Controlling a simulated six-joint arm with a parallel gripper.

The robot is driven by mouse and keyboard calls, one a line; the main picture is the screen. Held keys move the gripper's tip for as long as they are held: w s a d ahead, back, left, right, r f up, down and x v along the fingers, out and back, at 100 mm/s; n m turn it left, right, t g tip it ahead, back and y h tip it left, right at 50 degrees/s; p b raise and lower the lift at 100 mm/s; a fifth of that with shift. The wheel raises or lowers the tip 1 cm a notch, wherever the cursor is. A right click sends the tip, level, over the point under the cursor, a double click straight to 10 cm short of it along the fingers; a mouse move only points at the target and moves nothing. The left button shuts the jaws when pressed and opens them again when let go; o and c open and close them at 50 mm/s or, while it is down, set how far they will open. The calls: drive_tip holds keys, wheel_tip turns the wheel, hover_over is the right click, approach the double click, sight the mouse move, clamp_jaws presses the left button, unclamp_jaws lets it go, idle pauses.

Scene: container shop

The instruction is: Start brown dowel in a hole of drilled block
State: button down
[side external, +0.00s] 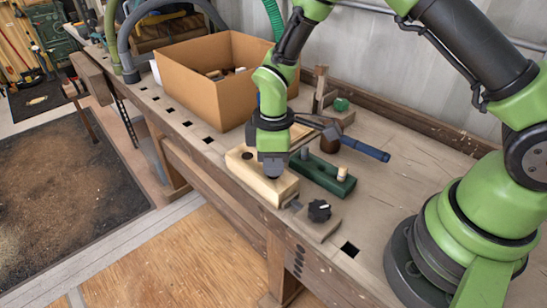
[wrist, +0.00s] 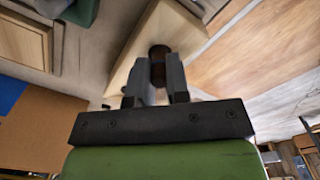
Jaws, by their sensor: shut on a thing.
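The drilled block (side external: 284,191) is a pale wooden block near the bench's front edge in the side view. A dark hole shows near its far left end. It also shows in the wrist view (wrist: 143,32), beyond the fingers. My gripper (side external: 272,174) points down over the block's middle. In the wrist view my gripper (wrist: 158,73) is shut on the brown dowel (wrist: 158,53). The dowel's end shows dark between the fingertips, close to the block. The side view hides the dowel, so I cannot tell whether its tip is in a hole.
A green block (side external: 322,176) with a pale peg and a grey peg stands just right of the drilled block. A clamp with a black knob (side external: 319,210) is at the near end. A cardboard box (side external: 193,83) and a blue-handled tool (side external: 364,149) lie behind.

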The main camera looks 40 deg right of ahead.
idle(0.3)
drive_tip(key=c, duration=1)
unclamp_jaws()
drive_tip(key=shift+r, duration=3.45)
